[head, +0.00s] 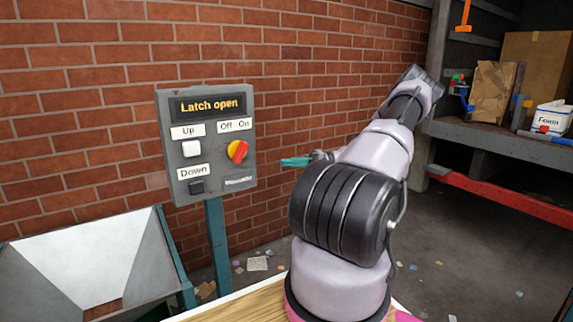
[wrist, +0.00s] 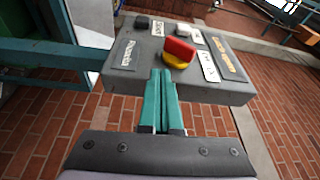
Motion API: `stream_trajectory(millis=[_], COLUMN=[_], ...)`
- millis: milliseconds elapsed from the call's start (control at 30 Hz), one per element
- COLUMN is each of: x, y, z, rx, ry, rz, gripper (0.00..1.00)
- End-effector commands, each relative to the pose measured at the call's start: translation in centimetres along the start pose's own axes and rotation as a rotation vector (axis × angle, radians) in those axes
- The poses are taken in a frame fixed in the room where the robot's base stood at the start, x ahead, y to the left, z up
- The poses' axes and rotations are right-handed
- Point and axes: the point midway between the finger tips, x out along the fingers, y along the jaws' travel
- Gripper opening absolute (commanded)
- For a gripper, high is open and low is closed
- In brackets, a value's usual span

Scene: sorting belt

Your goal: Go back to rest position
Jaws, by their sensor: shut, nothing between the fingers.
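My gripper (head: 296,162) shows as teal fingertips just right of the control box (head: 176,107) in the head view. The rest of the gripper is hidden behind my arm. In the wrist view my gripper (wrist: 161,78) has its two teal fingers together with nothing between them. The fingertips point at the edge of the grey box, close to the red and yellow rotary switch (wrist: 179,52). I cannot tell whether they touch the box. The switch (head: 237,151) also shows in the head view, below the Off and On labels. The display (head: 207,105) reads "Latch open".
A white button (head: 191,148) and a dark button (head: 196,187) sit on the box, which stands on a teal post (head: 217,245). A metal hopper (head: 120,258) is at lower left. A shelf (head: 500,147) with boxes is at right. A brick wall is behind.

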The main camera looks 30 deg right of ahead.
Motion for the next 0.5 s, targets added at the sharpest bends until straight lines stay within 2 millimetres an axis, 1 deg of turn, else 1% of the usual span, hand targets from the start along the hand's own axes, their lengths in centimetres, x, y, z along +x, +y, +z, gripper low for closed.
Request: stream_trajectory(millis=[333,433,500], x=[0.2,1.4,2.9], y=[-0.1,-0.7,-1.5], z=[0.0,0.3,0.7], rx=[0.002,0.019,0.043], ry=[-0.005,-0.041,-0.087], rz=[0.007,0.053,0.118], gripper=[0.0,0.0,0.0])
